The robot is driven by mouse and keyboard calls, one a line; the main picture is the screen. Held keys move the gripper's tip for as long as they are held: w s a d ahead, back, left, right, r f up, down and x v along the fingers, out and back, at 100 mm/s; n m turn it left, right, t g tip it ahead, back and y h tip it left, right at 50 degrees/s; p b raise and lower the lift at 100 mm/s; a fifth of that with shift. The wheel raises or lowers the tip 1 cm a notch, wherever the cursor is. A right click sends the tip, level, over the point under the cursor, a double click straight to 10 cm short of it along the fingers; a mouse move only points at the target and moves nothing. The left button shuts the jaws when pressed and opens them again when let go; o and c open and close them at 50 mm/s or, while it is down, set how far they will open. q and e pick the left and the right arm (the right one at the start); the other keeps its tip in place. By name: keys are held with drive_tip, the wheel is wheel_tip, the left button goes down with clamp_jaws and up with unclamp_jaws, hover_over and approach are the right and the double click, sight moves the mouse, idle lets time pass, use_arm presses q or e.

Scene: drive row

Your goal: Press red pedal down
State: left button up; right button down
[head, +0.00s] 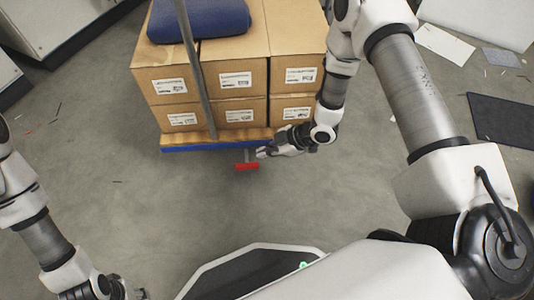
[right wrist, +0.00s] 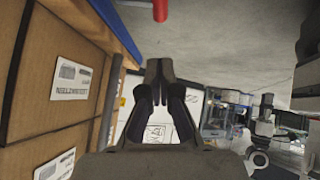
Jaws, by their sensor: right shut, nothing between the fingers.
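The red pedal (head: 247,166) sticks out low from the near edge of a loaded cart (head: 175,149), on a short grey stem. In the right wrist view the red pedal (right wrist: 160,9) shows at the top edge, partly cut off. My right gripper (head: 263,153) is shut and empty, close beside the pedal on its right. Its fingertips (right wrist: 158,68) meet in the right wrist view, with a gap in the picture between them and the pedal. I cannot tell their exact height above it. My left gripper (head: 138,293) is partly cut off at the bottom left.
The cart carries several cardboard boxes (head: 235,95), with a blue folded item (head: 200,20) on top and a grey upright pole (head: 196,75) in front. Papers (head: 446,45) and a dark mat (head: 505,122) lie at the right. The floor (head: 160,215) before the cart is clear.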

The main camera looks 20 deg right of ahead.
drive_tip(key=b, duration=0.3)
hover_over(243, 165)
drive_tip(key=s+d, duration=0.2)
wheel_tip(243, 165, down, 5)
wheel_tip(243, 165, down, 3)
drive_tip(key=shift+w+d+r+b, duration=0.1)
drive_tip(key=shift+r+b, duration=0.1)
drive_tip(key=shift+b, duration=0.9)
drive_tip(key=shift+w+f+b, duration=0.15)
drive_tip(key=shift+f+b, duration=0.15)
drive_tip(key=shift+f, duration=0.1)
